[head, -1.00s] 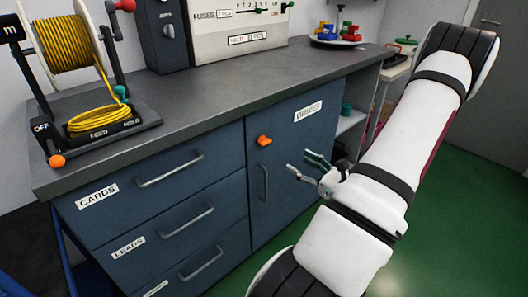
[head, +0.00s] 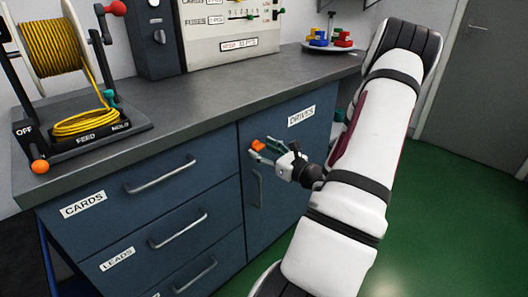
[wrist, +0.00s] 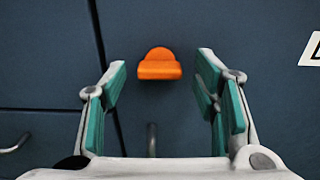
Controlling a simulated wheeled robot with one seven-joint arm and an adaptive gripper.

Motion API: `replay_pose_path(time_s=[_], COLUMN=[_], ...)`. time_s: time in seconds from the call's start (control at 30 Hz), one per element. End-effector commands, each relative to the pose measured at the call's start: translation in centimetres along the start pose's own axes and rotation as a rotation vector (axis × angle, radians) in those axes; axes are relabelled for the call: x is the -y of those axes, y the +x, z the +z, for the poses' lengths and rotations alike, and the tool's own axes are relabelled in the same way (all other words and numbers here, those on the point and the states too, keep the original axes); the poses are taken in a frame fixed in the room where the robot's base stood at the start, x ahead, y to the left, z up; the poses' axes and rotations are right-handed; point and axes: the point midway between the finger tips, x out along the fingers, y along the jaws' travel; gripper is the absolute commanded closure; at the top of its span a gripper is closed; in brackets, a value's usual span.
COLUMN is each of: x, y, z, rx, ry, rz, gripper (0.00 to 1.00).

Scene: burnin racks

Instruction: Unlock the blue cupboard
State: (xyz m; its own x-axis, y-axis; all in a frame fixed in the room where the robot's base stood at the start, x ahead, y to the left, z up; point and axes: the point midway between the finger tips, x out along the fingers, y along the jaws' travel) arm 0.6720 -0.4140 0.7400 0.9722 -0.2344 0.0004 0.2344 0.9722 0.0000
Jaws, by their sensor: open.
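The blue cupboard (head: 292,147) is the door labelled DRIVES, at the right end of the blue cabinet under the grey worktop. Its orange latch knob (head: 258,145) sits near the door's upper left corner. In the wrist view the orange knob (wrist: 159,64) is between and just beyond the fingertips, its flat bar lying level. My gripper (head: 262,153) is open in front of the door, its teal-padded fingers on either side of the knob's position. It also shows in the wrist view (wrist: 160,70), with clear gaps to the knob on both sides. The door is closed.
The door handle (head: 257,188) is below the knob. Drawers labelled CARDS (head: 83,204) and LEADS (head: 117,259) are to the left. A yellow cable reel (head: 52,48), a fuse panel (head: 232,25) and a tray of coloured parts (head: 331,46) stand on the worktop. Green floor is clear at right.

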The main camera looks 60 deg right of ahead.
Motion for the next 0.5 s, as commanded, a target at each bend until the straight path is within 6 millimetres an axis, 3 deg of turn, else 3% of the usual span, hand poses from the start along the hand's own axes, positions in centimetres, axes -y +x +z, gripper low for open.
replay_pose_path(time_s=[0.17, 0.4, 0.5], x=[0.0, -0.01, -0.01], y=[0.0, -0.01, -0.01], z=[0.01, 0.01, 0.01], rx=[0.0, 0.0, 0.0], ry=[0.0, 0.0, 0.0], rz=[0.0, 0.001, 0.001], gripper=[0.45, 0.93, 0.93])
